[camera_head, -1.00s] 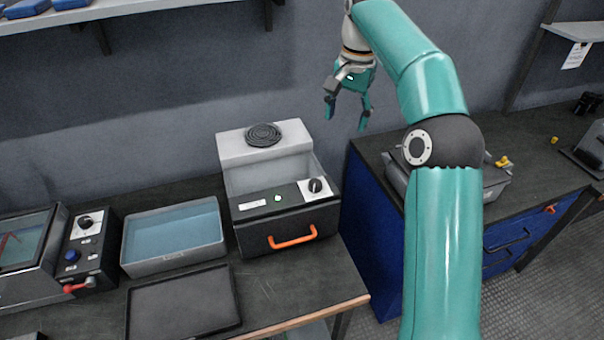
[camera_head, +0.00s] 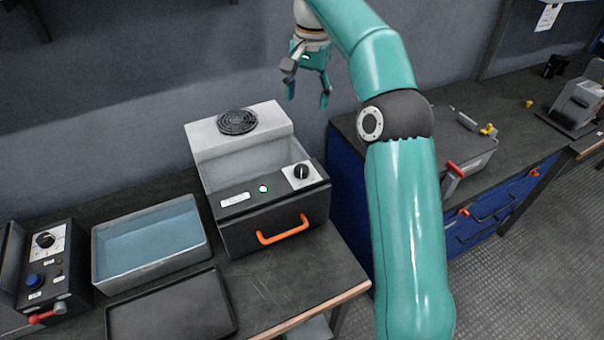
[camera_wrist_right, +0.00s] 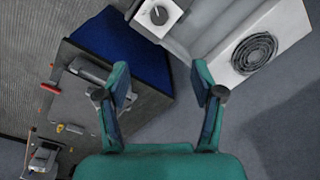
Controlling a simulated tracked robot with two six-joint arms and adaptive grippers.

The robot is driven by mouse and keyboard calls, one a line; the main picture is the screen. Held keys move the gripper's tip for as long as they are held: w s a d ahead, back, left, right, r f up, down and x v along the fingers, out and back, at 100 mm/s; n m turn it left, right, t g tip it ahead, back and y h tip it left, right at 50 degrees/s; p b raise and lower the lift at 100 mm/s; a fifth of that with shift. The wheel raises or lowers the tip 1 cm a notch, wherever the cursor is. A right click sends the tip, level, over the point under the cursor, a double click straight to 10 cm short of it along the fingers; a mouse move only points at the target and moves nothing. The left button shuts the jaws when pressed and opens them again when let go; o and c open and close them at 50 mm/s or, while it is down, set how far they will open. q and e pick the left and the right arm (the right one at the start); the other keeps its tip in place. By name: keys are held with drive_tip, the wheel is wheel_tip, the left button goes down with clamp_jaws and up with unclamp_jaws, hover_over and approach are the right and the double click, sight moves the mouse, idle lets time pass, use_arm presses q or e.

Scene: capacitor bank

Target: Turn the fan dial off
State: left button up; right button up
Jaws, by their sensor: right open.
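The fan dial (camera_head: 301,171) is a black knob on a white plate, at the right of the black front panel of a grey box with an orange handle. A round black fan grille (camera_head: 237,121) sits on the box's raised back. My right gripper (camera_head: 307,99) is open and empty, in the air above and behind the box, apart from the dial. In the right wrist view the dial (camera_wrist_right: 159,14) is at the top, above the open fingers (camera_wrist_right: 160,90), and the grille (camera_wrist_right: 254,54) is at right. My left gripper is not in view.
A grey tray of bluish liquid (camera_head: 150,240) and a flat black tray (camera_head: 172,308) are left of the box. Another black panel with a dial (camera_head: 46,240) and red lever stands far left. A blue cabinet (camera_head: 350,195) stands right, partly behind my arm.

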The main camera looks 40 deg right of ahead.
drive_tip(key=b, duration=0.3)
hover_over(302, 168)
wheel_tip(302, 168, down, 5)
wheel_tip(302, 168, down, 17)
drive_tip(key=b, duration=0.5)
drive_tip(key=shift+f, duration=0.15)
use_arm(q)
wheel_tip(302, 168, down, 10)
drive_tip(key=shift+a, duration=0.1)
